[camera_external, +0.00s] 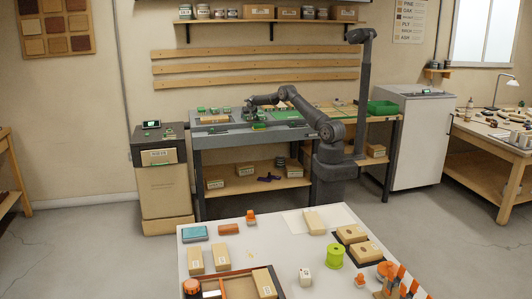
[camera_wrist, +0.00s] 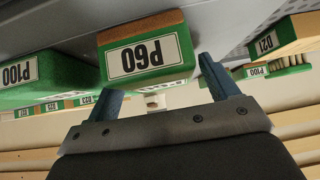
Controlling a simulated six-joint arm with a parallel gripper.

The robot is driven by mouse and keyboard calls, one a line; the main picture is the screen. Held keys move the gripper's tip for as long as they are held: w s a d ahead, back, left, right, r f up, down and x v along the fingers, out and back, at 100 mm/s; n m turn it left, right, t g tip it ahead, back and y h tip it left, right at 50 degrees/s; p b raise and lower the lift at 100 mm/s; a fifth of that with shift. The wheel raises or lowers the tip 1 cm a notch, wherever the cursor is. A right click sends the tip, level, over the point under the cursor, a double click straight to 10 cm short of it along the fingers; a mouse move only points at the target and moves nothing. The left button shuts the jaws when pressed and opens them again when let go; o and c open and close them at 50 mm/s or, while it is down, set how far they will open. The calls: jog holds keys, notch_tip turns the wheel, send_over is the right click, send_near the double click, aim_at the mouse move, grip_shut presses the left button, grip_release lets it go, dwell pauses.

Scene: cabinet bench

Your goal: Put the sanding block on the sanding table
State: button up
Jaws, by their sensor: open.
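A green sanding block (camera_wrist: 148,58) with a brown edge and a white P60 label is in the middle of the wrist view. My gripper (camera_wrist: 157,79) is open, with one blue finger on either side of this block's near end. I cannot tell whether the fingers touch it. In the external view my gripper (camera_external: 250,112) is low over the grey workbench, among small green blocks, and too small to make out in detail. The grey perforated surface (camera_wrist: 238,28) behind the block in the wrist view may be the sanding table.
A green bin (camera_external: 382,107) stands right of my arm's base. A small monitor (camera_external: 151,124) sits on the cabinet at the left. A white table (camera_external: 270,245) with several items is in front.

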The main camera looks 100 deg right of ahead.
jog(key=v, duration=1.1)
jog(key=shift+a+r, duration=0.2)
jog(key=shift+d, duration=0.1)
jog(key=x, duration=1.1)
jog(key=shift+f, duration=0.15)
jog(key=shift+d+f, duration=0.25)
jog(key=shift+f, duration=0.1)
jog(key=shift+r, duration=0.1)
